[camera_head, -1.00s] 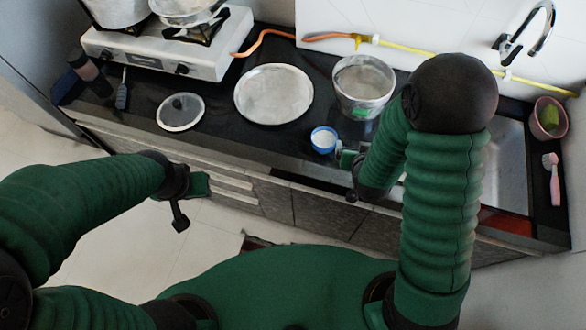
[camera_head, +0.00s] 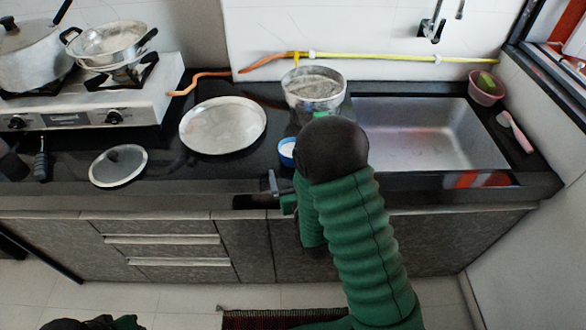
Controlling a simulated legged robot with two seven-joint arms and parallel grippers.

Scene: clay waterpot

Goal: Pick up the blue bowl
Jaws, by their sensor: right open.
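The small blue bowl (camera_head: 287,157) with white inside stands on the dark counter (camera_head: 365,183), in front of the steel pot. Its right side is partly hidden behind the dark joint of my right arm. My right gripper (camera_head: 267,192) is open at the counter's front edge, nearer to me than the bowl and slightly left of it. It is apart from the bowl and holds nothing that I can see. My left gripper is not in view; only a dark and green piece of my arm shows at the bottom left edge.
A steel pot (camera_head: 314,90) stands behind the bowl. A large round plate (camera_head: 223,125) and a lid (camera_head: 118,166) lie to the left, near the stove (camera_head: 85,112). A sink (camera_head: 430,135) lies to the right, with a pink bowl (camera_head: 486,92) and brush (camera_head: 515,132) beyond.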

